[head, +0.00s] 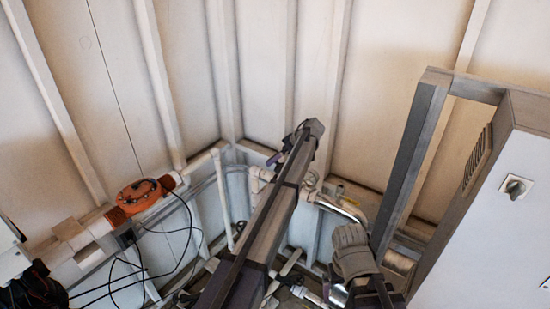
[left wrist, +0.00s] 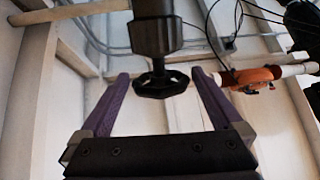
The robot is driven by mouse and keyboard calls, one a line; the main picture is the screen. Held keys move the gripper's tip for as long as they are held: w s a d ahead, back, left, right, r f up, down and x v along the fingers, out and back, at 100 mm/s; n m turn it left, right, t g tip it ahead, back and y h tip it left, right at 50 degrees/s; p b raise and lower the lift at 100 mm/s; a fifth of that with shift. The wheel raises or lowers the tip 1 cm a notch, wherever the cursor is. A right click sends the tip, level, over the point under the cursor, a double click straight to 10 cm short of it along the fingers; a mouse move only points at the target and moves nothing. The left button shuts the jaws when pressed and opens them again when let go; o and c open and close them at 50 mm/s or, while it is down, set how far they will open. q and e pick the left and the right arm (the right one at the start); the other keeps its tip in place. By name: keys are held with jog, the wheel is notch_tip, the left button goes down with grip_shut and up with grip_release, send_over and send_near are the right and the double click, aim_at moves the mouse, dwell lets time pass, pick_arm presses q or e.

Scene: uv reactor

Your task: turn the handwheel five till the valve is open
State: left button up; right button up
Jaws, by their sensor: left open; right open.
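A black handwheel (left wrist: 161,84) hangs on a thick dark stem (left wrist: 157,32) in the left wrist view. It sits between the two purple fingers of my left gripper (left wrist: 161,77), which is open. The fingers stand apart on either side of the wheel, with gaps visible. In the head view my long dark arm crosses the middle and I cannot make out this handwheel; my left gripper's fingers are not clear there. My right gripper (head: 350,241) is low, right of centre, in front of the pipes; its fingers are hard to make out. I cannot read the valve's state.
An orange fitting (head: 139,195) joins a thick pale pipe (head: 78,237) at left, with loose black cables below it. It also shows in the left wrist view (left wrist: 252,77). A grey cabinet (head: 490,225) with a knob (head: 516,187) and a metal frame (head: 408,165) stand at right.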

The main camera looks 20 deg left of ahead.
pick_arm(q)
jog(key=p+v, duration=0.3)
jog(key=v, duration=0.2)
jog(key=shift+s+r+p, duration=0.1)
jog(key=shift+r+p, duration=0.2)
jog(key=shift+d+r, duration=0.2)
jog(key=shift+d, duration=0.2)
jog(key=shift+f, duration=0.1)
